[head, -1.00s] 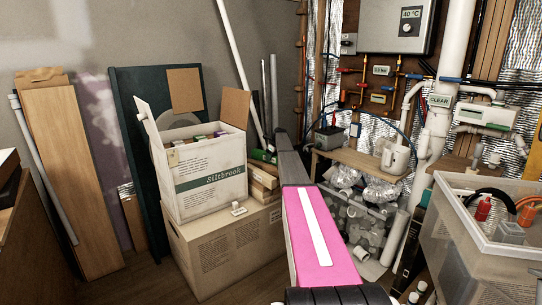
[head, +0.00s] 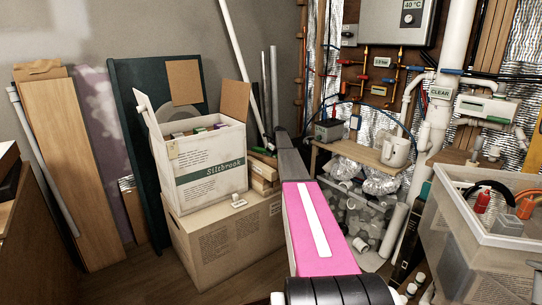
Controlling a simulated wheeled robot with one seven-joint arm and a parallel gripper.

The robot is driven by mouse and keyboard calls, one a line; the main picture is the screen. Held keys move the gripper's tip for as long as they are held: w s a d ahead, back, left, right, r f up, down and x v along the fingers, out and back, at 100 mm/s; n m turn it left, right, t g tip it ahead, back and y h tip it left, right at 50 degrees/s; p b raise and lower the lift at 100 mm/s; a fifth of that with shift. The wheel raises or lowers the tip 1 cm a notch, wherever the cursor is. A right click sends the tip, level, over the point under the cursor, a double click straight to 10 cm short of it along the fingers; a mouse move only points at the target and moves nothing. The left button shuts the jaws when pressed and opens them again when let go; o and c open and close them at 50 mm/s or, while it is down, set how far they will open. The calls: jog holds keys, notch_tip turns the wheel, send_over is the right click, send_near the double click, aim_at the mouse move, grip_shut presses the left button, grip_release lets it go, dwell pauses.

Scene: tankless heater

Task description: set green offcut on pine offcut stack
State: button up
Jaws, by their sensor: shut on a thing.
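The pine offcut stack (head: 264,177) is a small pile of pale wood pieces behind and right of the white Siltbrook box, partly hidden by the box and by my arm. A narrow green piece (head: 264,151), which looks like the green offcut, shows just above the stack, between the box flap and my arm. I cannot tell whether it touches the stack. My pink and grey arm reaches away toward that spot. It hides my gripper, so its fingers cannot be seen.
The open Siltbrook box (head: 205,181) stands on a larger cardboard carton (head: 228,247) left of my arm. Right of the arm are a wooden bench (head: 362,158), a clear bin of fittings (head: 352,209) and a translucent crate (head: 466,262). Tall boards (head: 70,170) lean at the left.

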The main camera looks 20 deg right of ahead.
jog(key=shift+f, duration=0.45)
jog(key=o, duration=1.2)
jog(key=v, duration=1.1)
